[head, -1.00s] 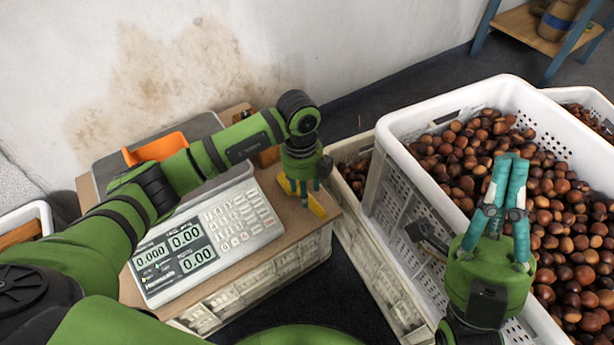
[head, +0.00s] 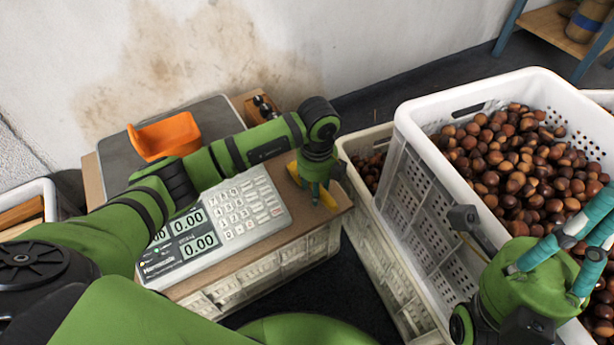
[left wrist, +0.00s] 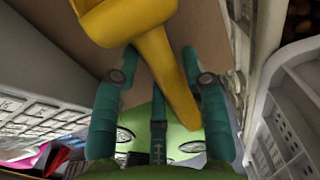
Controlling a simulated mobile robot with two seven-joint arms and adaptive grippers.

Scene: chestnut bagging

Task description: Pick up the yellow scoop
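The yellow scoop (head: 324,199) lies at the right end of the brown board beside the scale, partly hidden under my left gripper (head: 316,193). In the left wrist view my left gripper (left wrist: 160,85) is open, with one finger on each side of the scoop's handle (left wrist: 172,75). A gap shows between the handle and the left finger, while the handle runs close to the right finger. The scoop's wider part is at the top of that view.
The scale (head: 232,217) and an orange tray (head: 165,137) stand left of the scoop. A tall white crate (head: 407,135) full of chestnuts stands to the right, with a lower crate (head: 362,147) between. A stained wall is behind.

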